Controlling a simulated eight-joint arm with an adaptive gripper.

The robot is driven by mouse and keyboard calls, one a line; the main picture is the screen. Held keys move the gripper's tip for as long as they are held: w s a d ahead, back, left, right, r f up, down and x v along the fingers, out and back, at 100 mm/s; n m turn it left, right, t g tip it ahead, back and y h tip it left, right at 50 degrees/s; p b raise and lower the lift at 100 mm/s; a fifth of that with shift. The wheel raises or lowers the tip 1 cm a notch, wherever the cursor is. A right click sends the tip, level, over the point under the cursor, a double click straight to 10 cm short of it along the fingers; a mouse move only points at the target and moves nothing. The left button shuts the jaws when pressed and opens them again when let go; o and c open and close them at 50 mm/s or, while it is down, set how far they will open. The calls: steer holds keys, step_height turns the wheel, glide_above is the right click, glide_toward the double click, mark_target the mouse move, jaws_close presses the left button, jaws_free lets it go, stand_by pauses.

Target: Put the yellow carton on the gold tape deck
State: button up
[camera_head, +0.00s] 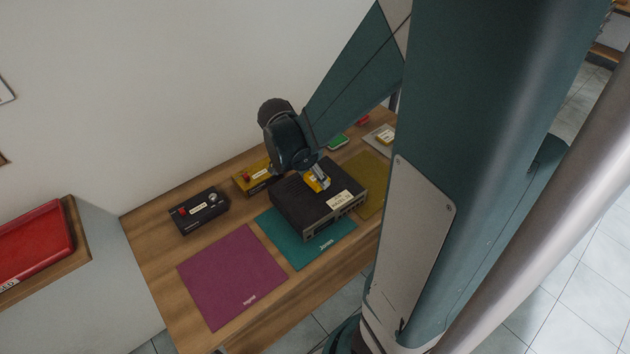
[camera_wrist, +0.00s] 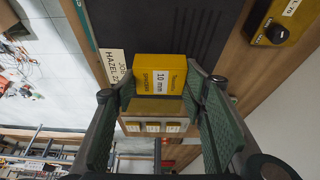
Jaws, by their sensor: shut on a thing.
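The yellow carton (camera_head: 318,181) is between the fingers of my gripper (camera_head: 314,176), over the top of a dark hi-fi unit (camera_head: 290,202). In the wrist view the carton (camera_wrist: 160,72) has a white "10 mm" label, and both green-padded fingers of my gripper (camera_wrist: 160,110) are shut on its sides. I cannot tell whether the carton touches the dark unit. A small gold unit (camera_head: 249,180) sits behind and left of the dark unit; its black knob and a label show in the wrist view (camera_wrist: 285,25). I cannot tell whether it is the tape deck.
The dark unit stands on a teal mat (camera_head: 289,253). A purple mat (camera_head: 230,275) is bare at left; an olive mat (camera_head: 370,170) is at right. A small black unit (camera_head: 192,218) stands at back left. A green item (camera_head: 339,142) lies behind my gripper.

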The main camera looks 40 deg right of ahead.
mark_target(313, 179)
steer(key=shift+f, duration=1.45)
steer(key=shift+f+b, duration=0.2)
steer(key=shift+b, duration=0.1)
steer(key=o, duration=0.9)
steer(key=shift+r+p, duration=0.3)
steer(key=shift+v, duration=5.9)
steer(key=shift+a, duration=0.1)
steer(key=shift+a, duration=0.1)
